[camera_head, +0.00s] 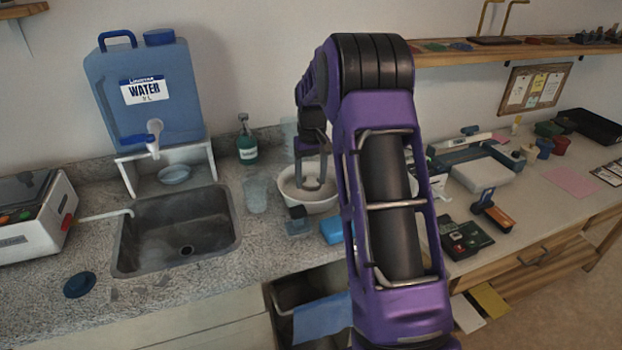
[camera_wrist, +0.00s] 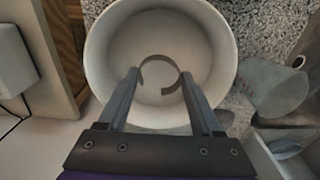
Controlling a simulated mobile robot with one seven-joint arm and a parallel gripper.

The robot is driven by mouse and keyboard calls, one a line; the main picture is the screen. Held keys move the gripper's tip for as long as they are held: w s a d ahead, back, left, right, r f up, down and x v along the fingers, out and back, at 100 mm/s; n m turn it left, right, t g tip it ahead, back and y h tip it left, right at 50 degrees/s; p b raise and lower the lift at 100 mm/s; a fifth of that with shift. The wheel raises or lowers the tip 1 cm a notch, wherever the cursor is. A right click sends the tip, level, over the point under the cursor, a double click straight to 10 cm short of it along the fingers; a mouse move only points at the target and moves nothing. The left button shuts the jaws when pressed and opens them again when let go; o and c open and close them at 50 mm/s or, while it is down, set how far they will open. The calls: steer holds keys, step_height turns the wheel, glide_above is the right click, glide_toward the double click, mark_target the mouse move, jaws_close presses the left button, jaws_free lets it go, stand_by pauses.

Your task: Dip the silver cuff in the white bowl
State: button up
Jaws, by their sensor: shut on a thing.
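The white bowl (camera_head: 309,199) stands on the speckled counter to the right of the sink. It fills the upper middle of the wrist view (camera_wrist: 100,50), seen from above. My gripper (camera_wrist: 160,82) points down over the bowl, with its fingertips within the outline of the rim. It is shut on the silver cuff (camera_wrist: 158,57), a thin open ring that looks dark grey here. The cuff shows against the inside of the bowl. I cannot tell how deep it is or whether it touches liquid. In the head view my gripper (camera_head: 311,184) also reaches into the bowl; the cuff is hard to make out there.
A clear glass (camera_head: 257,193) stands left of the bowl, and a green bottle (camera_head: 246,142) behind. A blue sponge-like block (camera_head: 331,231) lies in front. The sink (camera_head: 180,235) and blue water tank (camera_head: 150,90) are left. The workbench at right holds tools.

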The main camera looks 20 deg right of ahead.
steer(key=shift+r+p, duration=0.55)
steer(key=shift+r, duration=2.8)
steer(key=shift+r, duration=0.1)
stand_by(1.2)
step_height(320, 180, up, 4)
steer(key=shift+f, duration=0.1)
stand_by(0.4)
steer(key=shift+s, duration=0.1)
